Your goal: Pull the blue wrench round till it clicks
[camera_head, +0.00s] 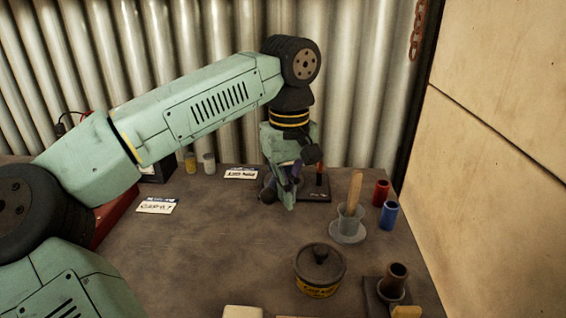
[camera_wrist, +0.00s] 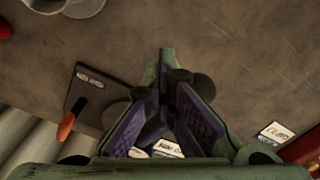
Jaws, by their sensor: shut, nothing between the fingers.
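I cannot make out a blue wrench in either view; it may be hidden behind my gripper. My gripper (camera_head: 289,196) points down close above the back of the bench, its fingertips together and empty. In the wrist view the fingers (camera_wrist: 166,62) meet at their tips. A dark plate (camera_wrist: 92,84) with a small label lies beside them, with an orange-red handle (camera_wrist: 67,126) at its edge. In the head view the plate (camera_head: 318,193) and the handle (camera_head: 320,169) are just right of my gripper. A dark round part (camera_wrist: 204,87) shows partly behind the fingers.
A grey cup with a wooden handle (camera_head: 355,190) stands right of my gripper, near a red cylinder (camera_head: 381,190) and a blue cylinder (camera_head: 389,214). A lidded tin (camera_head: 319,270) and a brown cup (camera_head: 396,279) are in front. The bench's left middle is clear.

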